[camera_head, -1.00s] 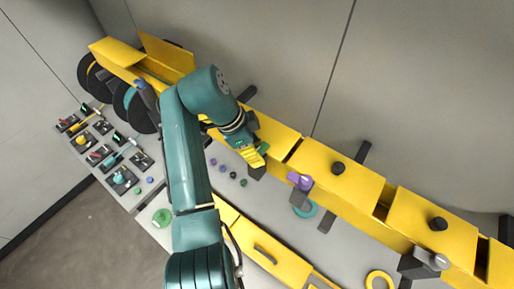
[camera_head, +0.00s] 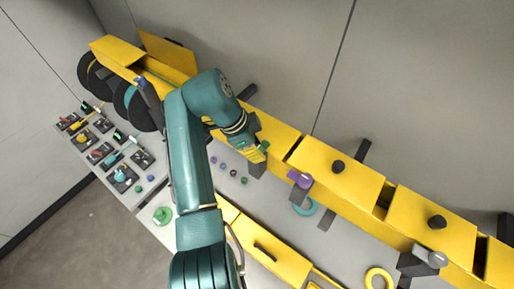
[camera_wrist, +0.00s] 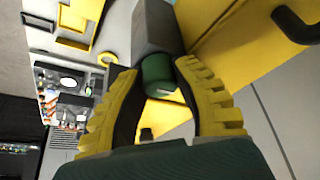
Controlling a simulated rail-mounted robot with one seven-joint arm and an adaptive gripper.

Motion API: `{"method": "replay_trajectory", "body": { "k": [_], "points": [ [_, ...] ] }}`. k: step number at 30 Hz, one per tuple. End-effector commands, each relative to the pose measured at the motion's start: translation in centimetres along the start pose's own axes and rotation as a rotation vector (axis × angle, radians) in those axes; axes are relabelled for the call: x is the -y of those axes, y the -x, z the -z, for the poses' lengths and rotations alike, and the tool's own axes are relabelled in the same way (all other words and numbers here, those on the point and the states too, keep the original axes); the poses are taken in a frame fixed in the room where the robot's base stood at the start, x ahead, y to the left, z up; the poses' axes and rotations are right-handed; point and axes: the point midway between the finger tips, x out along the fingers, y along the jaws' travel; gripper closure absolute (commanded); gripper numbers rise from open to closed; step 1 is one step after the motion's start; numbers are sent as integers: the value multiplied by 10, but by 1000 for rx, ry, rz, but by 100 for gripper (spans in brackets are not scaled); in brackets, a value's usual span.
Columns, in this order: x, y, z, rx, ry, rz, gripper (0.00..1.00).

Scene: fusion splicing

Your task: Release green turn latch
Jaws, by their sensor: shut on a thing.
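The green turn latch (camera_wrist: 158,72) sits at the end of a dark grey bracket on the yellow trough. In the head view the green latch (camera_head: 264,146) shows only as a small patch beside my gripper (camera_head: 258,155). In the wrist view the yellow ribbed fingers of my gripper (camera_wrist: 157,80) stand on both sides of the latch and are shut on it. The latch's far side and its exact turn angle are hidden.
The yellow trough (camera_head: 312,164) runs along the wall with several lids. A purple latch (camera_head: 300,179) sits on a bracket to the right, and a grey one (camera_head: 433,258) farther right.

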Motion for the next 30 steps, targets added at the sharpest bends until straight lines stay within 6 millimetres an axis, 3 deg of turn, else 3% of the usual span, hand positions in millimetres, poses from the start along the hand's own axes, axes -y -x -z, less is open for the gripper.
{"method": "replay_trajectory", "body": {
  "k": [11,30],
  "points": [
    [-1,-4,0,-1,110,43,100],
    [-1,-5,0,1,641,263,100]
  ]
}}
